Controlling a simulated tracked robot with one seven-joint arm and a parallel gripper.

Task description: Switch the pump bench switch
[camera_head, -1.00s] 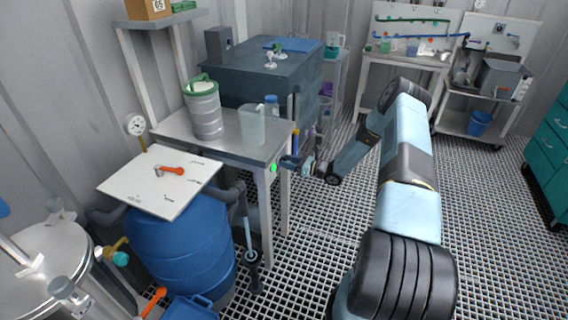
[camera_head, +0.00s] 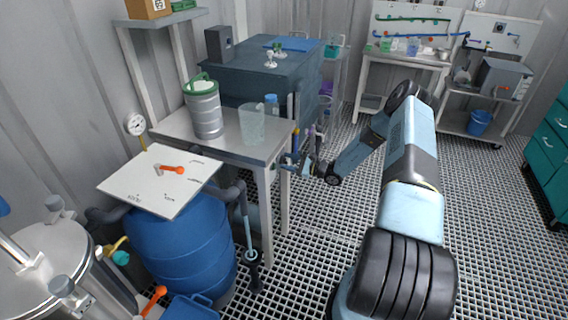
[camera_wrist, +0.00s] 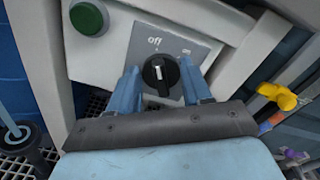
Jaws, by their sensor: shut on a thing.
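The pump bench switch is a black rotary knob (camera_wrist: 160,74) with a white mark, on a grey plate (camera_wrist: 180,46) lettered "off" and "on". The white mark runs roughly up and down in the wrist view, its upper end nearer "off". My gripper (camera_wrist: 161,82) has its two blue fingers on either side of the knob and is shut on it. A dark green round button or lamp (camera_wrist: 88,18) is left of the plate. In the head view my gripper (camera_head: 296,164) is at the bench's right end, and the knob is too small to make out.
The pump bench (camera_head: 262,150) carries a metal canister (camera_head: 205,112) and a clear beaker (camera_head: 251,126). A blue barrel (camera_head: 180,250) with a white board stands in front. A yellow valve handle (camera_wrist: 278,96) is close right of the gripper. The grating floor at right is free.

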